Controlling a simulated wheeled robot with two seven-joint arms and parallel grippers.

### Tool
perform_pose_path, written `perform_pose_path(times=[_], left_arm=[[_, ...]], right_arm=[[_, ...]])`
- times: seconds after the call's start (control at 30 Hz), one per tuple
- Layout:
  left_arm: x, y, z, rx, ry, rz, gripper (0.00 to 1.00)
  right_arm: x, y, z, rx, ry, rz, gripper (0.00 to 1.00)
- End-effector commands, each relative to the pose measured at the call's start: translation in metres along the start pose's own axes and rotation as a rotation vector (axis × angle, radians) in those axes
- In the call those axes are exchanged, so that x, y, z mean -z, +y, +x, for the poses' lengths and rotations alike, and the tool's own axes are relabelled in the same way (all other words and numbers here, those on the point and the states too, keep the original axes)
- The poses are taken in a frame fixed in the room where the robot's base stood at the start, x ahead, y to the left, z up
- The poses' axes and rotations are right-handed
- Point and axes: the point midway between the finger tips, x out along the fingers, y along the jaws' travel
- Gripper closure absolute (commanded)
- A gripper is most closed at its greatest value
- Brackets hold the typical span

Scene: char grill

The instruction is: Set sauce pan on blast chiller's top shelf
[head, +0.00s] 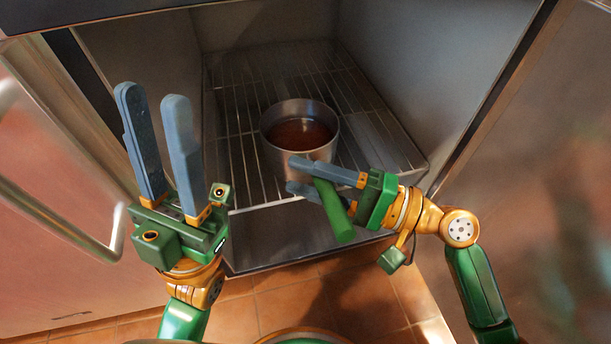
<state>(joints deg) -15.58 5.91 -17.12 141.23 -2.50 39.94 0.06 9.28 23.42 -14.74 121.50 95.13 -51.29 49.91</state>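The sauce pan (286,154), a metal pot with reddish-brown liquid in it, is upright inside the blast chiller, over its wire shelf (240,186). Whether its base touches the wires cannot be told. Its green handle (334,214) points toward me. My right gripper (291,176) is at the handle, with one finger above and one below, beside the pan's wall. Whether the fingers press on the handle is unclear. My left gripper (149,97) is open and empty, left of the pan, with its fingers pointing up in the picture.
The chiller's side wall (430,55) rises on the right. Its door (45,150), with a curved metal handle (62,214), stands open on the left. The shelf around the pan is bare. A tiled floor (290,295) lies below.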

Motion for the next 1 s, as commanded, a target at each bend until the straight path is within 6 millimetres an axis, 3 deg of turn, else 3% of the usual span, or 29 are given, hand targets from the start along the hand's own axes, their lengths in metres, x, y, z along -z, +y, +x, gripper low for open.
perform_pose_path(times=[0.37, 0.63, 0.87, 0.97, 1.0], left_arm=[[0.0, 0.0, 0.0, 0.0, -0.002, 0.0, 0.66], [0.0, 0.0, 0.002, -0.001, -0.005, 0.0, 0.66], [-0.001, 0.0, 0.001, 0.0, -0.013, 0.0, 0.66], [-0.002, 0.0, 0.0, 0.001, -0.017, 0.0, 0.66], [-0.002, 0.0, 0.0, 0.002, -0.018, 0.0, 0.66]], right_arm=[[0.0, 0.0, -0.004, 0.0, 0.001, 0.0, 0.38], [0.001, 0.0, -0.06, -0.002, 0.003, 0.002, 0.38], [0.0, -0.001, -0.075, 0.002, 0.002, -0.005, 0.38], [0.018, 0.003, -0.069, 0.008, 0.113, -0.092, 0.38], [0.036, 0.003, -0.066, 0.014, 0.225, -0.187, 0.38]])
